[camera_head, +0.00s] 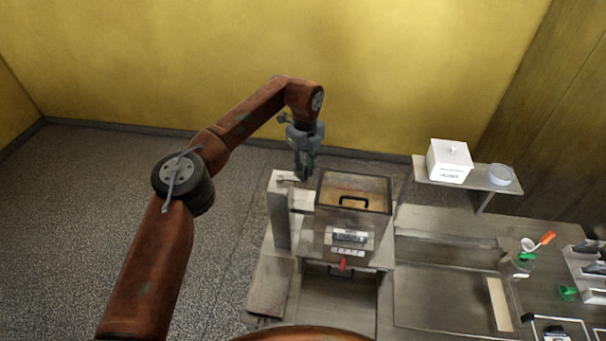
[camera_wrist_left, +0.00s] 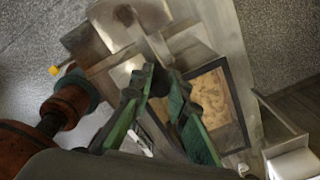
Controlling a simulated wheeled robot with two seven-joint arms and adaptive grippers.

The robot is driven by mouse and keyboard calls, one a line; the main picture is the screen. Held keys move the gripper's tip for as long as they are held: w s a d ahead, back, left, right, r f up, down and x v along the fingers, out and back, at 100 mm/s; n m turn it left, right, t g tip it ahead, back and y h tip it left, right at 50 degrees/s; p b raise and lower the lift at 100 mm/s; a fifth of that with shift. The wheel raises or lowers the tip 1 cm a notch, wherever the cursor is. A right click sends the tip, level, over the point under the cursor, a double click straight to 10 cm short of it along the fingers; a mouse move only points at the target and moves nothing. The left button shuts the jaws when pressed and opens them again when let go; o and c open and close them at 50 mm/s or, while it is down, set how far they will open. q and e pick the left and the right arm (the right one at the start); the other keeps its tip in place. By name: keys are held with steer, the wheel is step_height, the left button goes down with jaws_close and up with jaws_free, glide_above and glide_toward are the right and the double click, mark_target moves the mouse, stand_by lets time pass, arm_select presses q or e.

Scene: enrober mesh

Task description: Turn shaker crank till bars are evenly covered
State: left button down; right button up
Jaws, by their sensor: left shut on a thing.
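The shaker (camera_head: 354,190) is a grey machine with a dark-framed hopper, brown material inside and a black handle. The hopper also shows in the left wrist view (camera_wrist_left: 218,97). My left gripper (camera_head: 304,176) is over the top of the grey post (camera_head: 281,222) beside the hopper. In the left wrist view its green fingers (camera_wrist_left: 161,82) are close together at the post top, shut on the crank handle. The handle is mostly hidden between the fingers. I cannot make out the bars below the shaker. My right gripper is out of view.
At right, a shelf (camera_head: 470,187) holds a white lidded box (camera_head: 450,162) and a grey bowl (camera_head: 499,175). The counter (camera_head: 445,232) holds a clear cup with an orange-handled tool (camera_head: 545,239). Open floor (camera_head: 90,215) lies left of the machine; a yellow wall stands behind.

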arm_select(q)
steer(key=shift+w+n+p, duration=0.45)
steer(key=shift+w+n, duration=0.65)
steer(key=shift+n, duration=0.6)
steer(key=c, duration=1.8)
jaws_free()
steer(key=shift+c, duration=0.2)
step_height(320, 180, up, 12)
